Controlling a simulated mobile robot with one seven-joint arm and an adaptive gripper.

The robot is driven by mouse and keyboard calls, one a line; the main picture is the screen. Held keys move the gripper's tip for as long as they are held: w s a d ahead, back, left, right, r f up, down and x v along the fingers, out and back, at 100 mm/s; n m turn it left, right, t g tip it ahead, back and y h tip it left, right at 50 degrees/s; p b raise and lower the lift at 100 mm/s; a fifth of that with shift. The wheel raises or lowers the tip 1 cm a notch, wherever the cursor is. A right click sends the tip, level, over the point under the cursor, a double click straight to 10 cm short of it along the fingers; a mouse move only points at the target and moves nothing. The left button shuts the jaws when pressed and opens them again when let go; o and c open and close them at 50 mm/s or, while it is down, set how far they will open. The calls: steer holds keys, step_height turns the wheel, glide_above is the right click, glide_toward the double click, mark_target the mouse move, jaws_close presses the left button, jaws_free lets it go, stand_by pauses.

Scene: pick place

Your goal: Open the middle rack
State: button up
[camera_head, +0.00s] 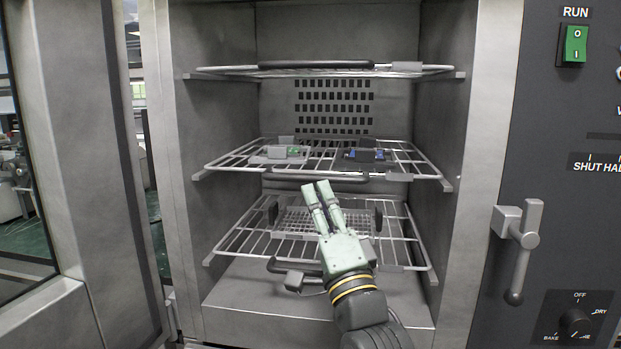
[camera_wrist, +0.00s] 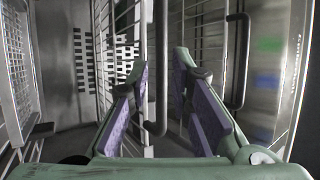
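The middle rack (camera_head: 227,160) is a wire shelf inside the oven chamber. A dark bar handle (camera_head: 285,175) runs along its front edge. Two small devices, one with green (camera_head: 282,152) and one with blue (camera_head: 368,156), sit on it. My gripper (camera_head: 316,185) is just below and in front of this handle, fingers pointing up and inward. In the wrist view, my gripper (camera_wrist: 161,62) has its two fingers apart. A dark bar handle (camera_wrist: 161,75) shows between them; I cannot tell whether either finger touches it.
The top rack (camera_head: 330,72) is empty, with its own dark handle (camera_head: 315,65). The lower rack (camera_head: 235,238) holds a wire basket (camera_head: 295,222) and lies behind my gripper. The chamber walls (camera_head: 445,110) bound both sides. A door latch (camera_head: 523,235) projects at the right.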

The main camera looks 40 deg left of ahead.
mark_target(310, 179)
steer(key=x, duration=0.5)
steer(key=shift+a+r+p, duration=0.2)
steer(key=shift+p, duration=0.2)
steer(key=shift+c, duration=0.5)
jaws_close()
